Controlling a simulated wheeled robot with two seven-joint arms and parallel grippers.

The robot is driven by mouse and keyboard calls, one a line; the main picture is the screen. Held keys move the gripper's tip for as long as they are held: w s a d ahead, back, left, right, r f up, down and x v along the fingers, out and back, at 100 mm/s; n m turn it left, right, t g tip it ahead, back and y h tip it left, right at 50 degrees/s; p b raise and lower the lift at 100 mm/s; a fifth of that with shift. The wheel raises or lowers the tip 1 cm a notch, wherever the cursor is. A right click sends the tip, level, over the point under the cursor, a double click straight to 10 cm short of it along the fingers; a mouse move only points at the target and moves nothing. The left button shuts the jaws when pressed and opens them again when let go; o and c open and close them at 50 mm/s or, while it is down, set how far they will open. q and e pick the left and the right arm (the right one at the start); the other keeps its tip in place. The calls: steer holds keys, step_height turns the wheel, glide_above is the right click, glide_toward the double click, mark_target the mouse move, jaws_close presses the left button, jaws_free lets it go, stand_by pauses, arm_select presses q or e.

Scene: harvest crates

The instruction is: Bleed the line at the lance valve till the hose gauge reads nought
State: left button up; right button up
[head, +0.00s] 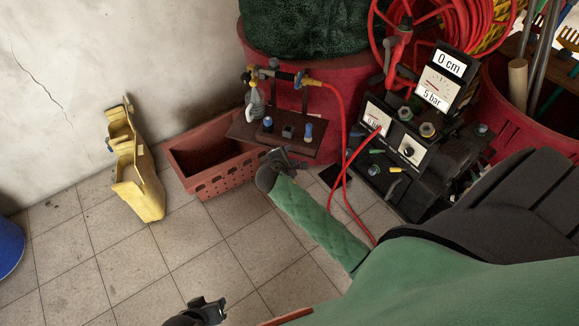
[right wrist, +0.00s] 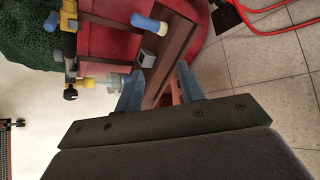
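The brown board (head: 285,143) carries a dark valve assembly (head: 272,74) with yellow fittings. The assembly also shows in the right wrist view (right wrist: 70,45). A red hose (head: 341,115) runs from its right-hand yellow fitting down to the gauge unit. The display unit (head: 440,78) shows "0 cm" and "5 bar"; a lower dial (head: 375,118) is too small to read surely. My right gripper (head: 279,156) is just below the board's front edge. In the right wrist view its two fingers (right wrist: 160,92) are apart, empty. My left gripper (head: 208,308) is low at the bottom edge, its fingers unclear.
A reddish trough (head: 205,180) stands on the tiled floor beneath the board. A yellow container (head: 138,185) stands to its left. A red hose reel (head: 440,25) is above the gauge unit. A blue bin (head: 8,245) is at the far left. Floor between is clear.

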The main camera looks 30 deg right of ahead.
steer(key=shift+s+a+f+m+g+y, duration=0.15)
steer(key=shift+s+a+f+m, duration=0.25)
steer(key=shift+s, duration=0.3)
steer(key=shift+s+a+f+m+g+y, duration=0.25)
steer(key=shift+s+a, duration=0.2)
steer(key=shift+s, duration=0.25)
